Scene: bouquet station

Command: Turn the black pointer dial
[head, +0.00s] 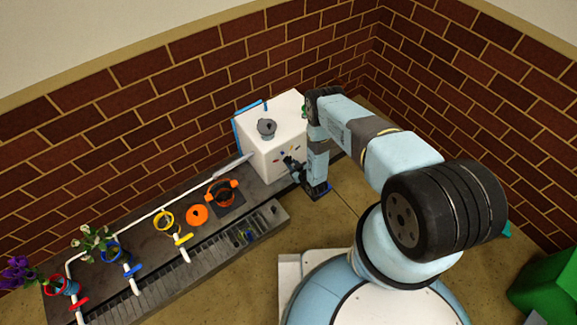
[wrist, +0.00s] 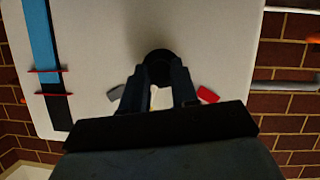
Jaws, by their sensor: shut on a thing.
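The black pointer dial (wrist: 159,56) is on the face of a white box, seen in the wrist view between my fingertips. My gripper (wrist: 158,80) is shut on the dial, one dark finger on each side. A pale mark shows between the fingers just below the dial. In the head view my gripper (head: 290,163) is at the front face of the white box (head: 285,110). The dial itself is hidden there by my gripper, so its angle cannot be told from that view.
A grey tab (wrist: 115,93) and a red tab (wrist: 208,94) flank the dial. A grey pot (head: 266,128) stands on the box. A green box (head: 550,290) is at right.

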